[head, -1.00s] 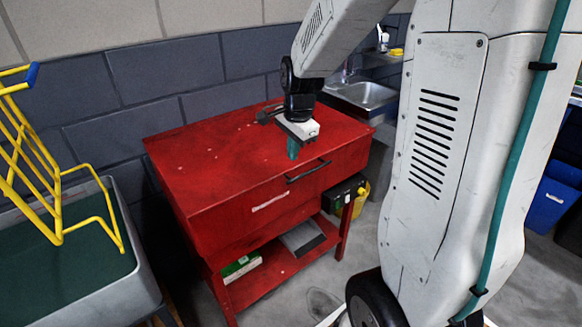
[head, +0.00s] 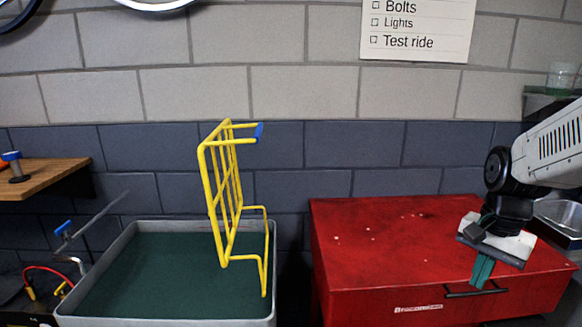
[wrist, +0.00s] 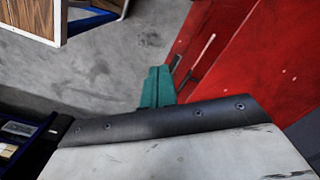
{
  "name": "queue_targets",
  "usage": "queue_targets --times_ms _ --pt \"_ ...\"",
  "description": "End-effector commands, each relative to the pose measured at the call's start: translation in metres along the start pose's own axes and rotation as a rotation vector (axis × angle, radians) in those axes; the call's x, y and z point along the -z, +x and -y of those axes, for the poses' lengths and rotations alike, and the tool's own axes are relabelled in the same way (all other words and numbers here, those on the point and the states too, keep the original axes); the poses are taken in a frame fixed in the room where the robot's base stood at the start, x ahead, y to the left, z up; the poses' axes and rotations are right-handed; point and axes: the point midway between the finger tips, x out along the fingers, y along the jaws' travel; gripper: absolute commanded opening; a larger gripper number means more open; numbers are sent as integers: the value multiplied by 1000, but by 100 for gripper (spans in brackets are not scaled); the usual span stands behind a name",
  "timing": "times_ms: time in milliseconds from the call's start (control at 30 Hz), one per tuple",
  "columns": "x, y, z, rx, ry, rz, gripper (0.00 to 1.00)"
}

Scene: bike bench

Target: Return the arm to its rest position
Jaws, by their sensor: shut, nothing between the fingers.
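My gripper (head: 481,271) hangs at the right in the head view, in front of the red cabinet's upper front edge. Its teal fingers are together with nothing between them, and they point down. In the wrist view the teal fingers (wrist: 157,88) also show closed, with the grey floor and the red cabinet beyond them. My arm reaches in from the right edge of the head view, bent down at the wrist. The arm's base is out of view.
The red cabinet (head: 400,240) has a bare top and a dark drawer handle. Left of it, a yellow rack (head: 226,195) stands in a grey tray with a green bottom (head: 160,275). A wooden shelf (head: 45,175) is at far left, and a sink (head: 560,217) at right.

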Motion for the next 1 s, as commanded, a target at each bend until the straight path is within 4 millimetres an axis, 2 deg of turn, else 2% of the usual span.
queue_targets --times_ms 33,300,400,500,700,1000 --pt "-18 -7 -5 -6 -97 2 0" --pt "-112 -35 -43 -29 -630 2 0" --pt "-141 -40 -57 -29 -775 -21 0" --pt "-160 -44 -66 -19 -847 -56 0" --pt "-174 -54 -69 13 -895 -124 0" --pt "-175 -56 -68 18 -901 -132 0"
